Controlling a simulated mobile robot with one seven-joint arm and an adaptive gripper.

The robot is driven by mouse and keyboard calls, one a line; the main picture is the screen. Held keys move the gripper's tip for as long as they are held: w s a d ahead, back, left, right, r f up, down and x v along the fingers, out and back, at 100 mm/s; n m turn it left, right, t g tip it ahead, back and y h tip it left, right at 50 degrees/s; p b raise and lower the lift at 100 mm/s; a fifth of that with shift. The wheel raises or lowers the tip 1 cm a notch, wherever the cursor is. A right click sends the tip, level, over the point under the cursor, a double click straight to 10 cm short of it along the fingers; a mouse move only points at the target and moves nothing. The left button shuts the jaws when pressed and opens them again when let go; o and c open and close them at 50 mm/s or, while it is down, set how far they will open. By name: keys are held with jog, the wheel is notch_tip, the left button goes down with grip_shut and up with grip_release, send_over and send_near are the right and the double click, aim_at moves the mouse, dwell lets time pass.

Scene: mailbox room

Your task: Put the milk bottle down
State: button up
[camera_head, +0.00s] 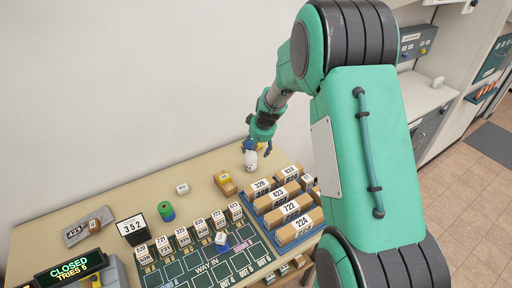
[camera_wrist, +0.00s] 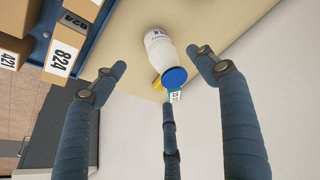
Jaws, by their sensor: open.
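The milk bottle (camera_wrist: 160,50) is white with a blue cap and dark lettering. In the wrist view it stands on the beige table, between and beyond my spread fingers. In the head view the bottle (camera_head: 251,160) shows as a small white shape just below my gripper (camera_head: 257,147), near the back of the table. My gripper (camera_wrist: 158,75) is open in the wrist view, with gaps between its blue fingers and the bottle's sides. Whether the third, middle finger touches the cap is unclear.
A blue tray (camera_head: 263,217) of numbered parcels stands right of the bottle. A dark sorting board (camera_head: 205,262), a green spool (camera_head: 166,211) and a closed sign (camera_head: 70,268) are further left. Bare table (camera_head: 205,165) lies along the wall.

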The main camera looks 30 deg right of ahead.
jog(key=s+a+r+n, duration=0.1)
jog(key=s+a+r, duration=0.65)
jog(key=r, duration=0.35)
jog(key=s+a+r, duration=0.6)
jog(key=a+r, duration=0.2)
jog(key=r, duration=0.2)
jog(key=s+a+r, duration=0.2)
jog(key=s, duration=0.6)
jog(key=s+a+r, duration=0.2)
jog(key=s+a, duration=0.1)
jog(key=s, duration=0.5)
jog(key=s+a+r+t, duration=0.1)
jog(key=s+a+r, duration=0.2)
jog(key=s, duration=0.6)
jog(key=shift+a+n, duration=0.2)
jog(key=shift+n, duration=0.1)
jog(key=shift+f, duration=0.15)
jog(key=shift+f+b, duration=0.55)
jog(key=shift+b, duration=0.15)
